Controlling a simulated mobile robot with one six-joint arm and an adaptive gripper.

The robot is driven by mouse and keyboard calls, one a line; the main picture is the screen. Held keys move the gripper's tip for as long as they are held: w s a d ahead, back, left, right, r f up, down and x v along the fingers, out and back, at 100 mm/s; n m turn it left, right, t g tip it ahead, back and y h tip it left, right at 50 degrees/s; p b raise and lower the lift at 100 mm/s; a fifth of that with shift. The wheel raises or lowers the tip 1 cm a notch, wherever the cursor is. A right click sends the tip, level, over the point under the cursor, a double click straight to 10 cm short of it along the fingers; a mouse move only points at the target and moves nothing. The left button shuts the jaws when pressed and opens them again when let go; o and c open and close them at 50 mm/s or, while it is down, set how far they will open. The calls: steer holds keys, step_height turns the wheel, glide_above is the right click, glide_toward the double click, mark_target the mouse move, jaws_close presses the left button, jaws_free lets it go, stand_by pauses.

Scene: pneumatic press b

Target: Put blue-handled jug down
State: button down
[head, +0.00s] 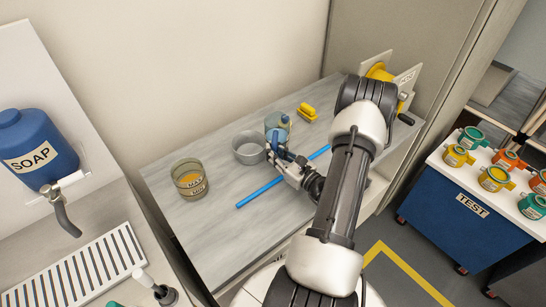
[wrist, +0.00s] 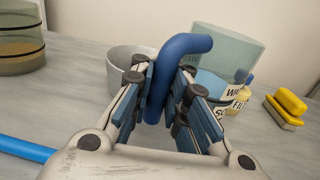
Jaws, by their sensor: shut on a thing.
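The blue-handled jug (head: 275,121) is over the grey counter, at the far side of my gripper in the head view. In the wrist view its clear, greenish body (wrist: 229,46) stands behind the right finger, close to upright. Its thick blue handle (wrist: 184,46) rises between the fingers and bends right at the top. My gripper (head: 276,156) is shut on this handle; the fingers flank it in the wrist view (wrist: 164,92). The fingers hide the jug's lower part, so I cannot tell whether its base touches the counter.
A grey pot (head: 240,151) stands just left of the jug. An amber labelled jar (head: 189,183) is farther left. A blue rod (head: 257,193) lies in front, and a yellow brush (head: 307,111) lies behind right. The grey counter (head: 225,235) is bare at the front left.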

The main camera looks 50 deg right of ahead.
steer(key=shift+f, duration=0.8)
steer(key=shift+f, duration=0.1)
steer(key=c, duration=2.1)
jaws_free()
steer(key=shift+f, duration=0.15)
steer(key=o, duration=0.5)
steer(key=shift+o, duration=0.2)
